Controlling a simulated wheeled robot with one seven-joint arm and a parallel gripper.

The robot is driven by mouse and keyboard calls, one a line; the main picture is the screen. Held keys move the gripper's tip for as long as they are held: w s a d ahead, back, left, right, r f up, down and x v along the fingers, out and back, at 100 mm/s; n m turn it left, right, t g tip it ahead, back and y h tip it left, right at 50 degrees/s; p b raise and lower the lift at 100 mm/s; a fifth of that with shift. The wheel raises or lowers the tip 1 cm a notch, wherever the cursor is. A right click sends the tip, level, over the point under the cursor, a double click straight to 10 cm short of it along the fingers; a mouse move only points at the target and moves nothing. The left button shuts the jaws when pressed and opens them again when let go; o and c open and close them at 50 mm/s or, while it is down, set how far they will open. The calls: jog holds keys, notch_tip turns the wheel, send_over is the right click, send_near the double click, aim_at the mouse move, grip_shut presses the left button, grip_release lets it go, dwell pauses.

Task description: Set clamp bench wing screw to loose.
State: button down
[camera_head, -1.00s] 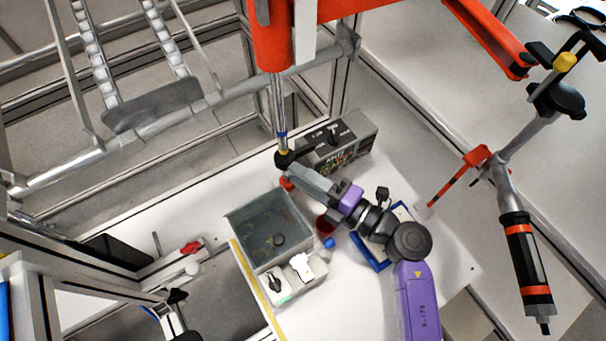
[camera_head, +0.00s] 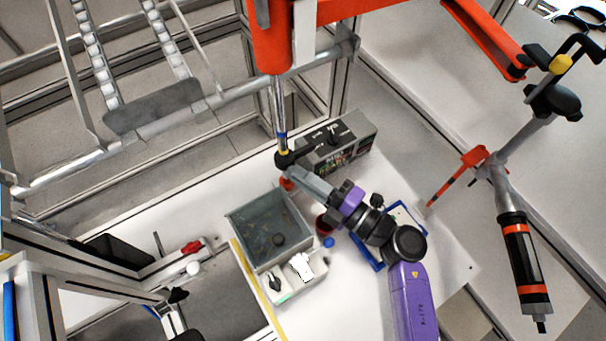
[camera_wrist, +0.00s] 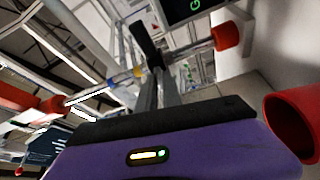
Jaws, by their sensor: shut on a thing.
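A black wing screw (camera_head: 283,158) sits at the lower end of a shiny upright spindle (camera_head: 279,108) under an orange-red column. My gripper (camera_head: 291,168) reaches it from the lower right and is shut on it. In the wrist view my gripper's two long grey fingers (camera_wrist: 158,66) close on the black wing (camera_wrist: 147,42), which stands tilted between the tips. The fingers hide part of the screw, and I cannot read its loose or tight setting.
A grey box with a dial (camera_head: 337,142) stands close right of the screw. A grey bin (camera_head: 240,228), a red cup (camera_head: 325,224) and a blue-edged tray (camera_head: 368,256) are on the white bench.

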jog(key=shift+a+f+m+t+y, duration=0.1)
jog(key=shift+m+t+y, duration=0.15)
jog(key=shift+m, duration=0.65)
jog(key=shift+f+m+t+y, duration=0.15)
jog(key=shift+m+t, duration=0.2)
jog(key=shift+m, duration=0.55)
jog(key=shift+r, duration=0.15)
jog(key=c, duration=1.5)
grip_release()
jog(key=r+p, duration=0.1)
jog(key=r, duration=0.8)
jog(key=r+p, duration=0.2)
jog(key=r, duration=0.7)
jog(key=shift+w+d+r, duration=0.2)
jog(key=shift+r, duration=0.15)
jog(key=shift+s+a+r, duration=0.1)
jog(key=shift+a+r, duration=0.05)
jog(key=shift+r, duration=0.55)
jog(key=shift+f, duration=0.1)
